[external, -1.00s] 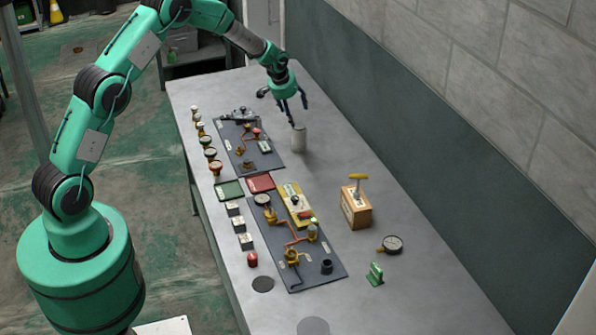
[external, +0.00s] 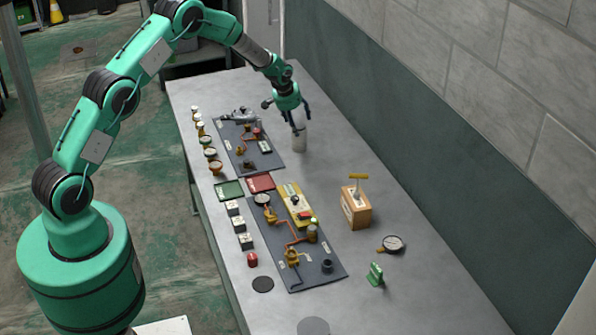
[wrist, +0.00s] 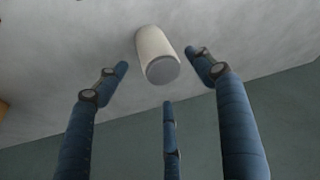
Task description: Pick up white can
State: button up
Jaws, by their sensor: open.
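The white can (external: 299,141) stands upright on the grey table, toward its far end and the wall side. My gripper (external: 296,124) is above the can, fingers pointing down, and its fingertips overlap the can's top in the external view. In the wrist view the can (wrist: 155,50) shows its pale side and grey top, just beyond the fingertips. My gripper (wrist: 165,80) has three blue fingers spread open around the line to the can, with nothing held between them.
A dark panel with fittings (external: 270,157) lies left of the can. The table right of the can is clear up to the wall.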

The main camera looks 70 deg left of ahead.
aim_at(299, 131)
jog(key=shift+x, duration=2.6)
jog(key=shift+a, duration=0.1)
jog(key=shift+c, duration=0.3)
jog(key=shift+r, duration=0.1)
jog(key=c, duration=1.3)
jog(key=shift+r, duration=0.15)
jog(key=shift+r, duration=0.55)
jog(key=shift+a+v, duration=0.25)
jog(key=shift+v, duration=0.85)
jog(key=s+d, duration=0.2)
jog(key=s, duration=0.2)
jog(key=s+d+r, duration=0.1)
jog(key=s+d, duration=0.2)
jog(key=s, duration=0.1)
jog(key=s+d+b, duration=0.1)
jog(key=s+d, duration=0.1)
jog(key=s, duration=0.3)
jog(key=shift+s+d+r, duration=0.1)
jog(key=shift+d+r, duration=0.2)
jog(key=shift+d, duration=0.1)
